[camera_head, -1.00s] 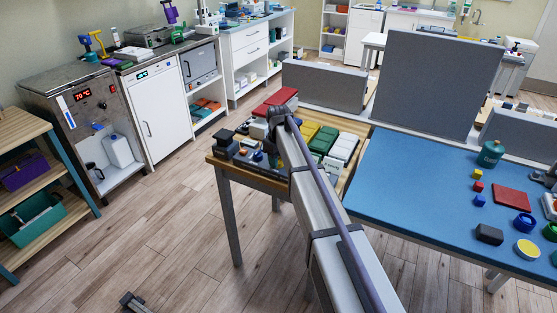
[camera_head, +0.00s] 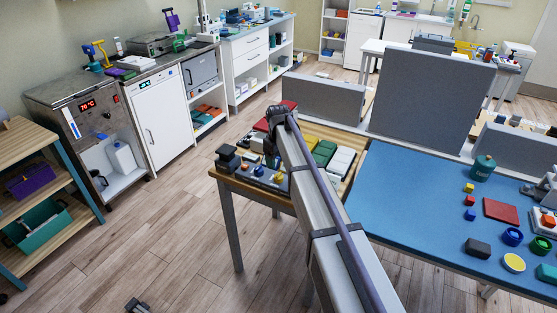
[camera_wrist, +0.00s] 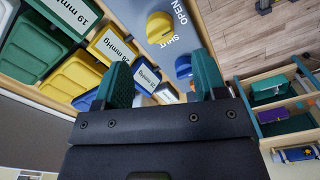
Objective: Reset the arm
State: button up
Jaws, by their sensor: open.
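My arm reaches over the wooden side table (camera_head: 250,186), and its links hide part of the table top. In the wrist view my gripper (camera_wrist: 162,72) shows two dark green fingers spread apart with nothing held between them. Beyond the fingertips is a grey panel (camera_wrist: 148,15) marked OPEN and SHUT. It carries a yellow knob (camera_wrist: 160,27) and a blue knob (camera_wrist: 184,68). Left of the fingers are yellow bins (camera_wrist: 75,75) and labelled boxes, one green (camera_wrist: 72,12), reading mmHg values. In the head view the gripper's fingers cannot be made out.
A blue-topped table (camera_head: 400,205) on the right holds a green bottle (camera_head: 483,167), a red pad (camera_head: 501,210) and small coloured blocks. Grey upright panels (camera_head: 430,95) stand behind. A shelf rack (camera_head: 35,165) stands at the left.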

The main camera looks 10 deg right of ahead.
notch_tip(320, 180, up, 3)
jog(key=shift+r+p, duration=0.2)
jog(key=shift+p, duration=0.55)
jog(key=s+d+m, duration=0.1)
jog(key=s+m, duration=0.5)
jog(key=s, duration=2.6)
jog(key=shift+s+d, duration=0.25)
